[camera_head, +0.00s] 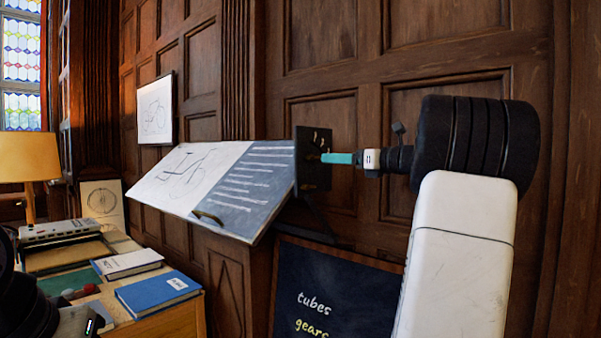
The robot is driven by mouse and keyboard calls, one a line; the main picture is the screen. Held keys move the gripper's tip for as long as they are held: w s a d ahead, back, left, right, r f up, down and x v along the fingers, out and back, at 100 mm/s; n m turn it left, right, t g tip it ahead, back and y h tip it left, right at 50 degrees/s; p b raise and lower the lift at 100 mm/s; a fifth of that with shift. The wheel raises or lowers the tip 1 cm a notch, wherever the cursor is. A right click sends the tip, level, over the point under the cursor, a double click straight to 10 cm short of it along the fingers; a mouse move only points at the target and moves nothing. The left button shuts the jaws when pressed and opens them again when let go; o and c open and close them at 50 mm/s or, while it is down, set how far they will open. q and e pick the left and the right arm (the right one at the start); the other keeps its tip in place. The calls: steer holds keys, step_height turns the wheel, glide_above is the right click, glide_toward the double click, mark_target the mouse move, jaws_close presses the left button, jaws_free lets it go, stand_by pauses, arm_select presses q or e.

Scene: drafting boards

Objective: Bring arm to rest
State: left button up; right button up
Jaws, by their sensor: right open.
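My right arm comes up from the lower right, with a white link and a ribbed black wrist. My right gripper (336,158) points left, level, with a teal tip at the right end of a tilted drafting board (212,181). The tip overlaps a dark plate (313,150) at that end; I cannot tell whether they touch. The jaws are open, though their gap is hard to see side-on. I see nothing held in them. Dark parts of my left arm (28,298) show at the lower left edge; the left gripper itself does not show.
A chalkboard (335,290) reading "tubes" and "gears" stands below the drafting board. At lower left a desk holds a blue book (158,292), a pale book (127,262) and a lamp (28,160). A framed drawing (156,112) hangs on the panelled wall.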

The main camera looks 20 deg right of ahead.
steer(key=s+a+f+n+g, duration=0.2)
steer(key=s+a+f+n, duration=0.25)
steer(key=a, duration=0.25)
steer(key=s+a+f+n+g+h, duration=0.1)
steer(key=s+a+f+n+g, duration=0.25)
steer(key=a+n, duration=0.2)
steer(key=s+a+f+n+g, duration=0.2)
steer(key=s+a+f+n, duration=0.25)
steer(key=a, duration=0.35)
steer(key=s+a+f+n+g+h, duration=0.2)
steer(key=s+f+n+h, duration=0.3)
steer(key=s+f+n, duration=0.9)
steer(key=shift+s+a+n+h, duration=0.2)
steer(key=shift+s+n+h, duration=0.2)
steer(key=shift+s+n, duration=0.85)
steer(key=shift+f, duration=0.1)
